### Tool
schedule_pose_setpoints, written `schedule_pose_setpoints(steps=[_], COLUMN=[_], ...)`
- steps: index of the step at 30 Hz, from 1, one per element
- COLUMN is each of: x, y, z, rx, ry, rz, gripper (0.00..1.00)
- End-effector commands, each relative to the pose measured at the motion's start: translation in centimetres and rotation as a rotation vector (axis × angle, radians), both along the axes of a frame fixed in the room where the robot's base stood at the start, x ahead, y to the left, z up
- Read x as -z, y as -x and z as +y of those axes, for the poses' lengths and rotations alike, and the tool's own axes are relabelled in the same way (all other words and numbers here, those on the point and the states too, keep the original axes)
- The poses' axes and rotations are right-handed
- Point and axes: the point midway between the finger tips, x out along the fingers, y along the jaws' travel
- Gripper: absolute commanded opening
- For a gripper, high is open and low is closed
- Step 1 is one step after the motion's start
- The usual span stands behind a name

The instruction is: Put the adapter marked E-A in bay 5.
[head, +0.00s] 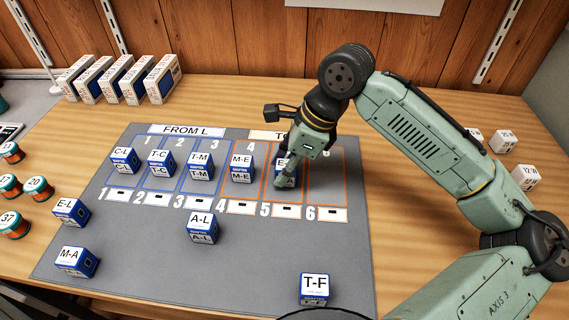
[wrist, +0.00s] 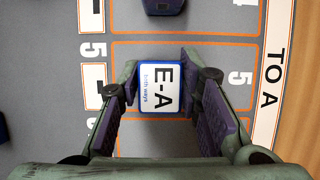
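The E-A adapter (wrist: 160,87), a white-topped blue box, is within bay 5 (wrist: 215,54), between its orange lines in the wrist view. In the head view the adapter (head: 281,162) is partly hidden by my gripper (head: 287,172). My gripper (wrist: 160,80) points down with one finger on each side of the adapter. Both fingertips lie close against its sides, with no clear gap. The adapter looks upright and level with the row of boxes; whether its base touches the mat is hidden.
Bays 1 to 4 hold the C-L (head: 124,160), T-C (head: 160,162), T-M (head: 201,165) and M-E (head: 241,167) boxes. E-L (head: 71,212), M-A (head: 76,261), A-L (head: 202,227) and T-F (head: 314,287) stand on the front mat (head: 150,285). Bay 6 looks empty.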

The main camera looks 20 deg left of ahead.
Motion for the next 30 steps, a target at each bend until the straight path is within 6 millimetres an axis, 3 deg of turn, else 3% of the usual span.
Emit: schedule_pose_setpoints(steps=[7,17,23,30], x=[0.0,-0.4,-2.9,-7.8], y=[0.0,0.0,-0.4,-0.9], z=[0.0,0.0,-0.9,-2.9], rx=[0.0,0.0,0.002,0.003], ry=[0.0,0.0,-0.001,-0.001], rz=[0.0,0.0,-0.002,-0.001], gripper=[0.49,0.49,0.49,0.49])
